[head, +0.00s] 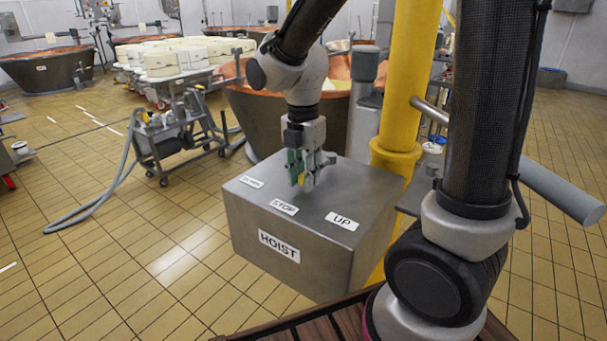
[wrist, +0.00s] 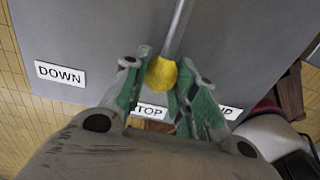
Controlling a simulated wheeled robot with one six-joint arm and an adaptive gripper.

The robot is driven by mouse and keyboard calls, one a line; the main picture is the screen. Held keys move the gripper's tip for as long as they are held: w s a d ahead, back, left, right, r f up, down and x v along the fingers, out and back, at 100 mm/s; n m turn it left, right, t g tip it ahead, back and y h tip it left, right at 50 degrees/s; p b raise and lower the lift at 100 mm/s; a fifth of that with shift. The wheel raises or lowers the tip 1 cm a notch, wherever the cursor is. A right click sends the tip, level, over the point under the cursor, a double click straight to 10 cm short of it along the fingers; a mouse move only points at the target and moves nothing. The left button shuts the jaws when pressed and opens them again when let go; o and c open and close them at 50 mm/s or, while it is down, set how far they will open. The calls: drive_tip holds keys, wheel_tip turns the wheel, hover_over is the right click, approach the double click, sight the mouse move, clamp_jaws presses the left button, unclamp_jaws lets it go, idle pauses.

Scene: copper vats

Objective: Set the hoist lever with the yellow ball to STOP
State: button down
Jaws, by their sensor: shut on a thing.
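The hoist box (head: 290,240) is a grey metal block with a HOIST label on its front. Its top carries a left label, hard to read in the head view, a STOP label (head: 284,207) and an UP label (head: 342,221). In the wrist view the left label reads DOWN (wrist: 60,74). The lever's yellow ball (wrist: 161,73) sits between the green fingers of my gripper (wrist: 160,88), with the grey rod (wrist: 178,28) running away from it. The ball is in line with the partly hidden STOP label (wrist: 150,111). In the head view my gripper (head: 301,180) is above the box top behind STOP.
A yellow post (head: 405,80) stands right behind the box. A copper vat (head: 255,105) is behind it. A wheeled pump cart (head: 170,140) with a hose stands at left. The tiled floor at front left is clear.

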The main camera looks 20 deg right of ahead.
drive_tip(key=c, duration=1.1)
unclamp_jaws()
drive_tip(key=shift+c, duration=0.2)
wheel_tip(320, 180, up, 12)
drive_tip(key=shift+w, duration=0.15)
